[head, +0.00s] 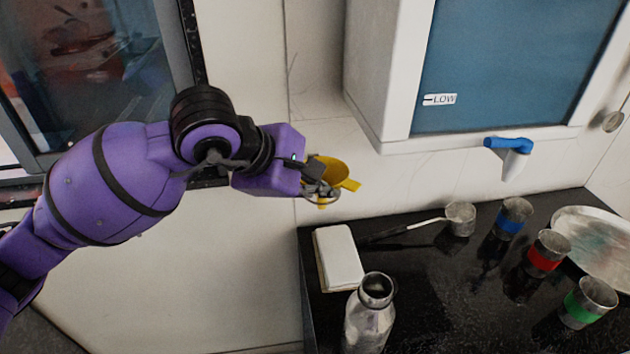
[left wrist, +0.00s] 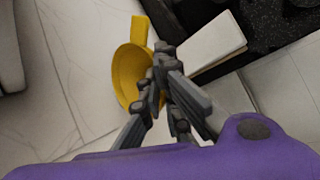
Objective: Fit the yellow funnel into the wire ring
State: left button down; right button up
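The yellow funnel (head: 336,172) is at the end of my left arm in the head view, in the air left of the black counter. In the left wrist view the funnel (left wrist: 130,72) shows its wide bowl and a flat tab. My left gripper (head: 318,185) overlaps the funnel's near side; its fingers (left wrist: 163,78) look closed together on the funnel's rim. Thin grey curved parts show below the funnel in the head view; I cannot tell whether they are fingers or wire. I cannot make out the wire ring for certain. My right gripper is not in view.
A plate (head: 600,240) and blue-handled tap (head: 512,155) are at right.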

pick_arm(q)
jog(key=shift+f, duration=0.25)
jog(key=c, duration=2.4)
grip_release()
jog(key=shift+c, duration=0.2)
jog(key=o, duration=0.6)
jog(key=shift+r, duration=0.1)
jog(key=v, duration=1.2)
jog(key=shift+s, duration=0.1)
